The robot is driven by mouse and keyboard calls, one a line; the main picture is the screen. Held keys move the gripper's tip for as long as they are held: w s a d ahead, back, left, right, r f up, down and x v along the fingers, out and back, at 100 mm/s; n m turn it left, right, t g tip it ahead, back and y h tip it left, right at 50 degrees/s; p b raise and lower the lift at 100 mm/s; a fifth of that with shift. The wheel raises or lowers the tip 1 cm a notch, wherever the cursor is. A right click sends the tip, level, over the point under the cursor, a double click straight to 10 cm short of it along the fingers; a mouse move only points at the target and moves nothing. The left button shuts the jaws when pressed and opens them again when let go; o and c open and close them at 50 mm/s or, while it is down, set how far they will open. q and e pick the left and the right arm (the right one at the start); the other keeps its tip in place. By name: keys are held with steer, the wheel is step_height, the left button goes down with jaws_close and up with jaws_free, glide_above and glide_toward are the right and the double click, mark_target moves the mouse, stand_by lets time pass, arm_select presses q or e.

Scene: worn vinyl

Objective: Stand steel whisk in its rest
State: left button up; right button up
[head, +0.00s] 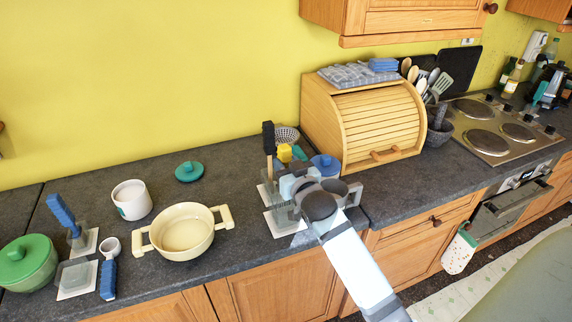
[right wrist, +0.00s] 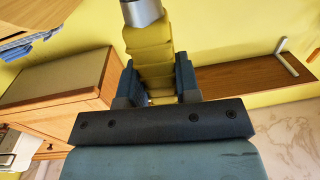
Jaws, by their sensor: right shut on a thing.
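My right gripper (head: 291,166) is shut on the yellow handle of the steel whisk (right wrist: 150,50). In the right wrist view the handle runs up between the two fingers (right wrist: 158,82) to a steel collar at the top edge. In the head view a bit of yellow handle (head: 285,153) shows beyond the gripper, with a rounded grey wire shape just above it that looks like the whisk's head. A clear rest on a white base (head: 280,224) stands directly below the gripper, partly hidden by my arm. My left gripper is out of view.
A black-handled tool (head: 268,140) stands upright just left of the gripper. A blue-lidded pot (head: 326,165) and the wooden bread box (head: 375,125) are close on the right. A cream pan (head: 183,232) and another clear rest (head: 76,278) are further left.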

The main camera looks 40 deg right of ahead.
steer(key=shift+f+b, duration=0.3)
steer(key=shift+f, duration=0.35)
stand_by(0.4)
steer(key=o, duration=1.1)
steer(key=shift+s, duration=0.15)
steer(key=shift+s+a+p, duration=0.2)
steer(key=shift+s+p, duration=0.2)
steer(key=shift+s, duration=0.85)
steer(key=shift+s+a+p, duration=0.2)
steer(key=shift+s+p, duration=0.25)
steer(key=shift+s, duration=0.85)
steer(key=shift+s+a+p, duration=0.2)
steer(key=shift+s+p, duration=0.2)
steer(key=shift+s, duration=0.85)
